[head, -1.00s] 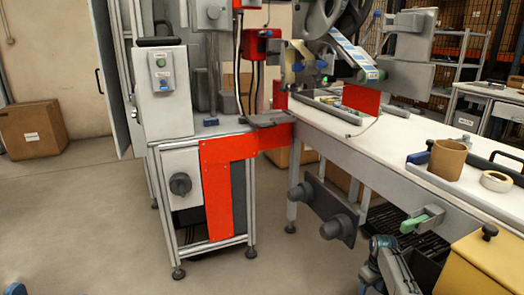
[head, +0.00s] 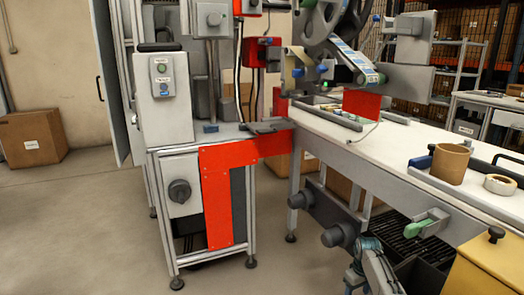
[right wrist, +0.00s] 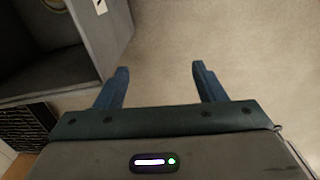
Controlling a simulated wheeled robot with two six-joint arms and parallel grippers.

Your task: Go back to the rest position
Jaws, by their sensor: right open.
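My right gripper shows in the right wrist view (right wrist: 160,80) with its two blue fingers apart and nothing between them, above bare floor. In the head view, part of my right arm shows at the bottom right, beside the table's front side; I cannot make out its fingers there. My left gripper is not in view. A brown tape roll (head: 450,163) stands on the white table (head: 400,160), and a flatter cream tape roll (head: 500,184) lies to its right.
A grey machine with a red panel (head: 216,200) stands left of the table. A labelling unit with reels (head: 330,20) is above the table's far end. A yellow box (head: 490,265) and a green handle (head: 428,226) are near my right arm.

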